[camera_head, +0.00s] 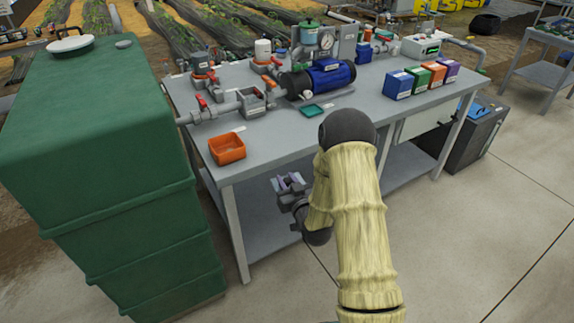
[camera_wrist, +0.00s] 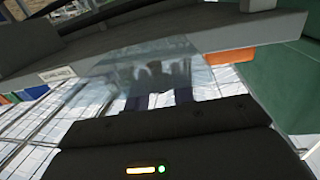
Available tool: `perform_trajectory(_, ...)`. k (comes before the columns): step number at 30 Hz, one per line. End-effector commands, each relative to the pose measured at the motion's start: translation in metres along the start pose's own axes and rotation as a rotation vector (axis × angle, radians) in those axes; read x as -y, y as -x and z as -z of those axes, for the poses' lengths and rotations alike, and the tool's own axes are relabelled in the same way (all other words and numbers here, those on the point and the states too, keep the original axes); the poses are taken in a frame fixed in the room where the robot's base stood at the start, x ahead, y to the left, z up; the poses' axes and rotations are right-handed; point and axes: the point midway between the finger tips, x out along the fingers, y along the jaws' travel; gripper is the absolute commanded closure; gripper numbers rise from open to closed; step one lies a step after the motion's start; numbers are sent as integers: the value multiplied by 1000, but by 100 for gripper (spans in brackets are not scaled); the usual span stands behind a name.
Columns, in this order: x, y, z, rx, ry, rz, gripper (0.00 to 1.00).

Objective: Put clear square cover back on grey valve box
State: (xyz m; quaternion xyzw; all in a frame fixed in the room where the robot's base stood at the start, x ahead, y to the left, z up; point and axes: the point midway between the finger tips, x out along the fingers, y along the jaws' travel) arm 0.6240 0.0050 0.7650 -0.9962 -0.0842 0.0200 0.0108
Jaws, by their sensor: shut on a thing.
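The clear square cover (camera_wrist: 112,72) shows in the wrist view as a see-through, shiny panel. My gripper (camera_wrist: 160,98) is shut on it near the cover's edge. In the head view my gripper (camera_head: 289,183) is in front of the bench, below the height of its top. The cover is too small and faint to make out well there. The grey valve box (camera_head: 252,102) sits on the pipe line at the bench's left part, among red-handled valves. Its top looks open, with something dark inside. My gripper is well apart from it.
The grey bench (camera_head: 285,134) has a front edge between my gripper and the valve box. An orange bin (camera_head: 227,149) stands near that edge. A blue motor (camera_head: 322,78) and a green tray (camera_head: 317,110) are right of the box. A large green tank (camera_head: 100,150) stands left.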

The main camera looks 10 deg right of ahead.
Motion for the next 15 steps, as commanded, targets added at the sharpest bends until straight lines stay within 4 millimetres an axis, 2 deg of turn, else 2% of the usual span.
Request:
perform_trajectory(1, 1, 4, -20, 10, -4, -16, 100)
perform_trajectory(9, 0, 26, -103, 15, 10, -110, 100)
perform_trajectory(12, 0, 34, -129, 18, 13, -141, 100)
perform_trajectory(15, 0, 39, -144, 15, 15, -163, 100)
